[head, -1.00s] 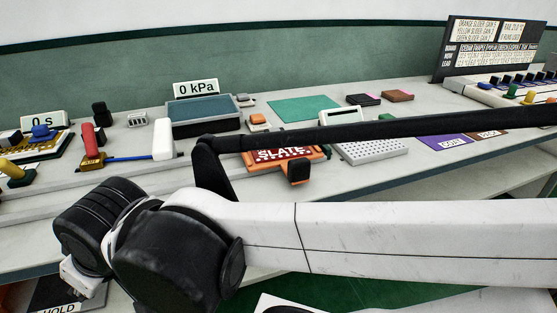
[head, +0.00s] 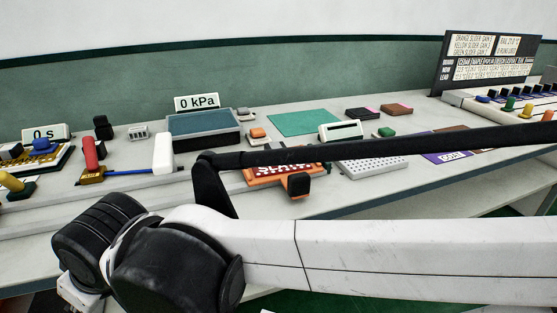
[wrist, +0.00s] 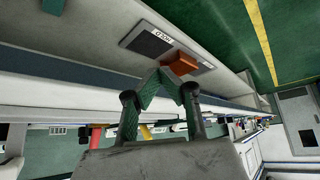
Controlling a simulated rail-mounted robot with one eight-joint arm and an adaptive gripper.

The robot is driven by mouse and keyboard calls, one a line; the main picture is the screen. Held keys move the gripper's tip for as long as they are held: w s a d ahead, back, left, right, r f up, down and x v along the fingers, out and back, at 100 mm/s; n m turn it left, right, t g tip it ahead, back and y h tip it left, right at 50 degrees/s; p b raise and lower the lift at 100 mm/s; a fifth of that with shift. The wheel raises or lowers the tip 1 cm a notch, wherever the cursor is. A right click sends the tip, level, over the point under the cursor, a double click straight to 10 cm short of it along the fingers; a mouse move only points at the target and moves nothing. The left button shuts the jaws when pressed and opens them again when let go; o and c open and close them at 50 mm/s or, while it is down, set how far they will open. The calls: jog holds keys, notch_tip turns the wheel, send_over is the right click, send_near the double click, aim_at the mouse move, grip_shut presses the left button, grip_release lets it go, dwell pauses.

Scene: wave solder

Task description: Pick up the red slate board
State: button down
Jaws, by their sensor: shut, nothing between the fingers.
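The red board (head: 262,173) with white SLATE lettering lies in an orange frame (head: 262,183) on the bench, near its front edge. A black knob (head: 298,184) stands at its front. I cannot make out the red board in the wrist view.
An orange-brown block (wrist: 182,63) sits beside the HOLD panel. Around the board are a blue-topped 0 kPa box (head: 205,140), a white-handled tool (head: 163,153), a grey perforated tray (head: 375,168) and a green mat (head: 305,122). The bench's front edge is close below the board.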

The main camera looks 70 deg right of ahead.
dwell(0.3)
jog(key=c, duration=0.8)
grip_release()
jog(key=shift+c, duration=0.2)
